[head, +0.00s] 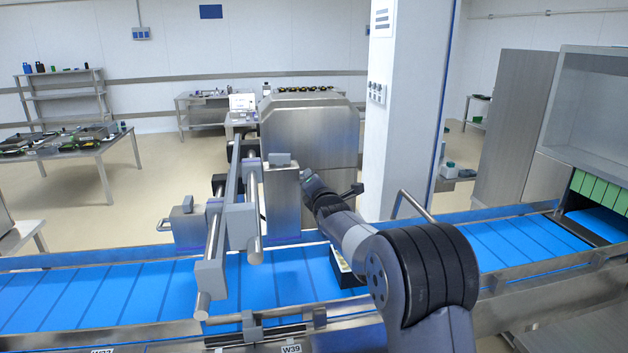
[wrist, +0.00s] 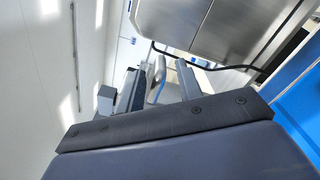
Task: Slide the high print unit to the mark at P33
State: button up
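A tall steel box with a small block on top, which looks like the high print unit (head: 282,205), stands at the far side of the blue conveyor. A lower steel unit (head: 187,226) stands to its left. My gripper (head: 308,178) is just right of the tall unit's upper part; its fingers are small and partly hidden, and I cannot tell whether it touches the unit. A label on the near rail appears to read W39 (head: 291,349); another is cut off at the bottom edge. No P33 mark is legible.
The blue conveyor (head: 120,290) runs across the picture. A frame of steel bars and grey clamps (head: 240,225) stands over it, left of the tall unit. A large steel cabinet (head: 315,135) stands behind, and a white pillar (head: 400,120) right of it.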

jog(key=shift+f, duration=0.1)
jog(key=shift+c, duration=0.3)
jog(key=shift+f, duration=0.1)
grip_shut()
jog(key=shift+f, duration=0.3)
dwell(0.8)
jog(key=shift+o, duration=0.3)
grip_release()
jog(key=shift+d, duration=0.1)
jog(key=shift+r, duration=0.1)
jog(key=shift+r, duration=0.2)
jog(key=b+v, duration=0.4)
jog(key=v, duration=0.6)
jog(key=shift+s, duration=0.35)
